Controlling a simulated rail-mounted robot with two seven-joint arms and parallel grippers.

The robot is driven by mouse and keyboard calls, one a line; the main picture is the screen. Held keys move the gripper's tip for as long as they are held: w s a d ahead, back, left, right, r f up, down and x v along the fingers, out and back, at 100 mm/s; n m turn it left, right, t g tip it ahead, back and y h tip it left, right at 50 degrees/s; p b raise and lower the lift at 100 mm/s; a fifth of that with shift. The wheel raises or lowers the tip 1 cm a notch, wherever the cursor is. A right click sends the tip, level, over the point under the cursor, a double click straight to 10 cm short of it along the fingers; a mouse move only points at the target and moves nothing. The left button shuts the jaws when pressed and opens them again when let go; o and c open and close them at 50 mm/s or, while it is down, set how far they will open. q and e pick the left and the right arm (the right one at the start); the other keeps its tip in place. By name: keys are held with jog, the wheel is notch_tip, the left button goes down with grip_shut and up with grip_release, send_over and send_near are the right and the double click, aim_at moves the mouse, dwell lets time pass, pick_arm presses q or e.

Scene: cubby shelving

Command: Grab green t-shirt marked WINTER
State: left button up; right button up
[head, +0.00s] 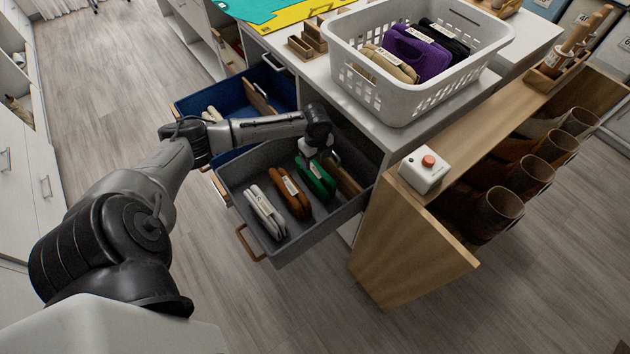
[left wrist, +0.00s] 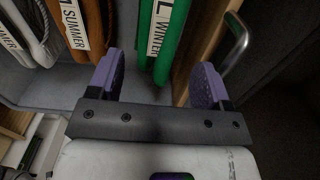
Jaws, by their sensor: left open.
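The green t-shirt (head: 314,178) is folded and stands in the grey open drawer (head: 262,252), at the right of the folded clothes there. Its white label reads WINTER in the left wrist view (left wrist: 172,45). My left gripper (head: 313,152) is over the drawer at the green shirt's far end. In the left wrist view my left gripper (left wrist: 156,85) is open, with its purple finger pads apart and the green shirt showing between and beyond them. I cannot tell from the picture whether a pad touches the shirt. My right gripper is not in view.
An orange-brown folded garment (head: 291,193) labelled SUMMER and a white one (head: 264,212) stand left of the green shirt. A wooden divider (head: 346,178) is close on its right. A blue drawer (head: 256,84) is open behind. A white basket (head: 374,94) stands on the counter above.

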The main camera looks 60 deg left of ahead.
aim_at(316, 171)
pick_arm(q)
notch_tip(316, 171, down, 6)
jog(key=shift+r+b, duration=0.25)
jog(key=shift+b, duration=0.65)
jog(key=f+b, duration=0.2)
jog(key=f, duration=0.1)
jog(key=f+b, duration=0.1)
jog(key=f, duration=0.1)
jog(key=shift+a+f+b, duration=0.1)
jog(key=shift+a+b, duration=0.15)
jog(key=shift+b, duration=0.1)
jog(key=shift+c, duration=0.3)
jog(key=c, duration=0.7)
